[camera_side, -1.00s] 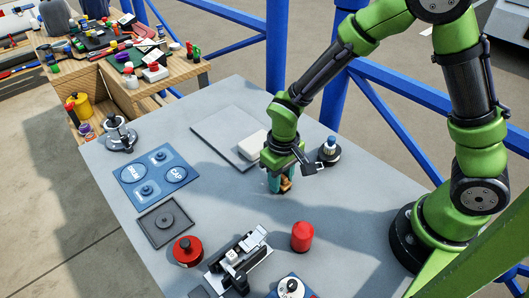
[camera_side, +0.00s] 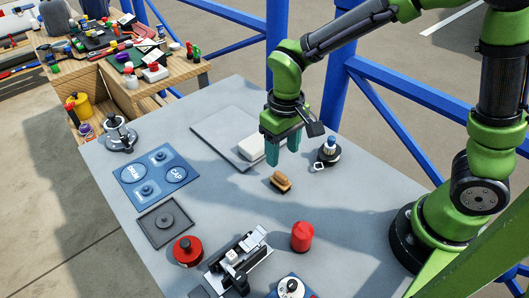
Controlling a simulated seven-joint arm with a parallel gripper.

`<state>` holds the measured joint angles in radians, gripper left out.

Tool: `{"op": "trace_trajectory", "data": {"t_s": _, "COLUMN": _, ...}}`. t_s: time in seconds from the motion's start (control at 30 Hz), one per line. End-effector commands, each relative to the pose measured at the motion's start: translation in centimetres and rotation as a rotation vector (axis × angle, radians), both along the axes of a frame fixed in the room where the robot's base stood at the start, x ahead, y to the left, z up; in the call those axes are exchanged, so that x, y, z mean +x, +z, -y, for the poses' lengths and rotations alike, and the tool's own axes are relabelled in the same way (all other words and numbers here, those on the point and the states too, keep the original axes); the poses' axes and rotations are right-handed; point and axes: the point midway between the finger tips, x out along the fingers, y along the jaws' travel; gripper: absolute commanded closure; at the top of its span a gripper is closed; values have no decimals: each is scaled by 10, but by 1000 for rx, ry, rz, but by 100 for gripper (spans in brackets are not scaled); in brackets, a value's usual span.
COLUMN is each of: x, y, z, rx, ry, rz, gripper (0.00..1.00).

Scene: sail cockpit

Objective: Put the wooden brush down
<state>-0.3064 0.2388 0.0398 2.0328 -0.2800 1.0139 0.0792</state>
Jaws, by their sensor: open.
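The wooden brush (camera_side: 281,182) lies on the grey table (camera_side: 225,215), right of the table's middle. It has a tan wooden top and a darker underside. My gripper (camera_side: 284,155) is above and slightly behind the brush in the picture, fingers pointing down. Its teal fingers are apart and hold nothing. The brush is clear of the fingers and fully in view.
A white block (camera_side: 251,149) rests on a grey plate (camera_side: 215,127) behind the gripper. A red cylinder (camera_side: 302,237) and a metal fixture (camera_side: 238,262) are in front. A blue mat (camera_side: 157,177) lies left.

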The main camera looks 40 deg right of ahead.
Motion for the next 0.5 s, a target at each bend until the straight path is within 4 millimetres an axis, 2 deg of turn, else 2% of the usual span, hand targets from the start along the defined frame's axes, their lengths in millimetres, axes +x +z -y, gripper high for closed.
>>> {"op": "trace_trajectory", "data": {"t_s": 0.03, "x": 1, "y": 8, "z": 0, "rx": 1, "ry": 0, "rz": 4, "gripper": 44}}
{"op": "trace_trajectory", "data": {"t_s": 0.27, "x": -2, "y": 31, "z": 4, "rx": 11, "ry": -12, "rz": 19, "gripper": 44}}
{"op": "trace_trajectory", "data": {"t_s": 0.37, "x": -8, "y": 51, "z": 15, "rx": 43, "ry": -49, "rz": 73, "gripper": 44}}
{"op": "trace_trajectory", "data": {"t_s": 0.5, "x": -30, "y": 90, "z": 40, "rx": 119, "ry": -136, "rz": 208, "gripper": 44}}
